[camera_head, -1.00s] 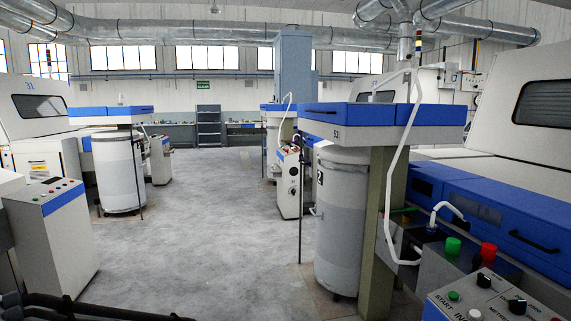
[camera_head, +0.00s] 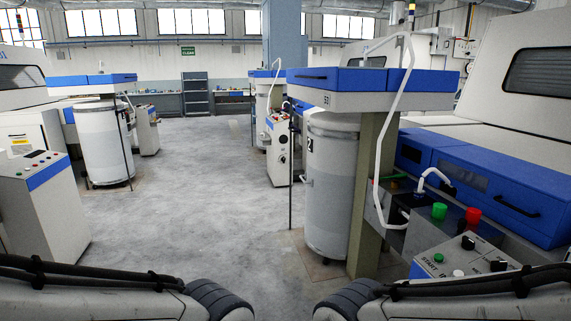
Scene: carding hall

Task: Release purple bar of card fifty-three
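Card fifty-three stands on the right; the label 53 is on the white edge of its blue-topped coiler head (camera_head: 378,101). A tall white can (camera_head: 331,195) stands under that head beside an olive post (camera_head: 372,195). Behind it are the card's pale hood and blue front covers (camera_head: 505,200). I cannot make out a purple bar in this view. Links of both my arms cross the bottom edge, ending in dark ribbed joints. Neither gripper's fingers show.
A control panel (camera_head: 462,262) with green, red and black knobs juts out at the lower right. A white hose (camera_head: 381,140) hangs before the card. Another control cabinet (camera_head: 42,205) stands at left. The grey floor aisle (camera_head: 190,200) between is clear.

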